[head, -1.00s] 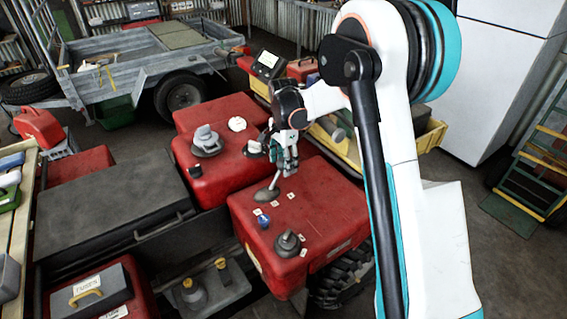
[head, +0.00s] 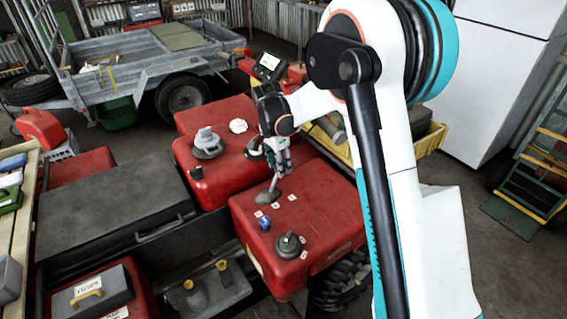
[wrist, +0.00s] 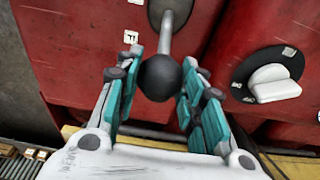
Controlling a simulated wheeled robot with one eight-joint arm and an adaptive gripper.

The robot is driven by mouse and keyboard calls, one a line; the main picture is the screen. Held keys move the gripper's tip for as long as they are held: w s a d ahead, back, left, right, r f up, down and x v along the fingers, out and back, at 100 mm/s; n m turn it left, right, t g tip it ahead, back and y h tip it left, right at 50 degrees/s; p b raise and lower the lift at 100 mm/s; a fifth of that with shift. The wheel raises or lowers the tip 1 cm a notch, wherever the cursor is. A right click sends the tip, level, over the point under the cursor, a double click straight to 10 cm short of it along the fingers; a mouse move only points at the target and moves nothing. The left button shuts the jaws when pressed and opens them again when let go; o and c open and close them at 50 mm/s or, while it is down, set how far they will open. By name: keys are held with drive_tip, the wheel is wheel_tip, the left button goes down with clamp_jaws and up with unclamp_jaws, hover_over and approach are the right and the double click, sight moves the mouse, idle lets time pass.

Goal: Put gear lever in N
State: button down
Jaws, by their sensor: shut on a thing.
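The gear lever is a grey metal stem (head: 273,184) rising from a dark oval base (head: 267,197) on the red housing (head: 325,214). It leans slightly to the right in the head view. Its round black knob (wrist: 160,77) sits between the teal finger pads in the wrist view. My gripper (head: 278,162) is shut on the knob; in the wrist view its fingers (wrist: 160,84) flank the ball on both sides. Small white tags (head: 275,205) lie along the housing beside the lever; their letters are too small to read surely in the head view.
A blue knob (head: 264,223) and a dark grey rotary knob (head: 289,245) stand on the same housing, in front of the lever. Another red housing with a grey cap (head: 206,142) is to the left. A white knob (wrist: 272,83) shows right in the wrist view.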

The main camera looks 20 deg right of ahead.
drive_tip(key=shift+s+a+r+t+h, duration=0.15)
drive_tip(key=shift+s+a+h, duration=0.25)
drive_tip(key=shift+a, duration=0.5)
drive_tip(key=shift+s+a+r+t+h, duration=0.1)
drive_tip(key=shift+s+a+t+h, duration=0.1)
drive_tip(key=shift+a+h, duration=0.45)
drive_tip(key=shift+s+a+r+t+h, duration=0.15)
drive_tip(key=shift+s+a+h, duration=0.1)
drive_tip(key=shift+a, duration=0.85)
drive_tip(key=c, duration=1)
unclamp_jaws()
drive_tip(key=shift+c, duration=0.2)
drive_tip(key=v, duration=1.2)
drive_tip(key=shift+r, duration=0.1)
